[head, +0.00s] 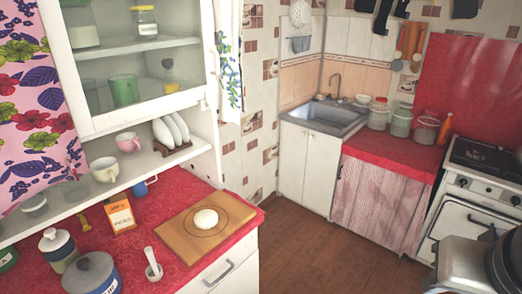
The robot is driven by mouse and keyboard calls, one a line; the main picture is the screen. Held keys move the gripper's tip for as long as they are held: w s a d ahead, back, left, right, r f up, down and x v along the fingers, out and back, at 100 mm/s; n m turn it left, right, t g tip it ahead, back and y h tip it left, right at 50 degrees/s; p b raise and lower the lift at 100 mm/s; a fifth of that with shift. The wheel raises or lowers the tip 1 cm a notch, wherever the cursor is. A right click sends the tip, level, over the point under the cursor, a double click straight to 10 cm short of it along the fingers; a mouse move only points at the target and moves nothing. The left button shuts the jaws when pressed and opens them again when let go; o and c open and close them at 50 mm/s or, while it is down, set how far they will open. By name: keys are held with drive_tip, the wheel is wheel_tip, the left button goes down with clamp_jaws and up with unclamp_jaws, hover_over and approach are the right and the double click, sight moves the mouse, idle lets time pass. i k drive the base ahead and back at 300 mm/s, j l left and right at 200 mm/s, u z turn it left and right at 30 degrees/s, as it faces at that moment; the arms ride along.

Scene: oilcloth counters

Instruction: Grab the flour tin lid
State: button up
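A wide tin (108,287) stands on the red counter at the lower left, partly cut off by the bottom edge. A grey lid (88,270) with a small knob sits on it. Just behind it stands a smaller canister (62,257) with a pale lid (54,241) and a dark knob. I cannot read a flour label on either one, so I cannot tell for sure which is the flour tin.
A wooden board (185,236) with pale dough (206,218) lies to the right. An orange box (121,217) stands behind. A shelf (112,184) overhangs the counter's back. The brown floor is open.

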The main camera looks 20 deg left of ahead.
sight(86, 273)
drive_tip(key=u, duration=2.55)
drive_tip(key=i+u, duration=0.35)
drive_tip(key=i, duration=0.45)
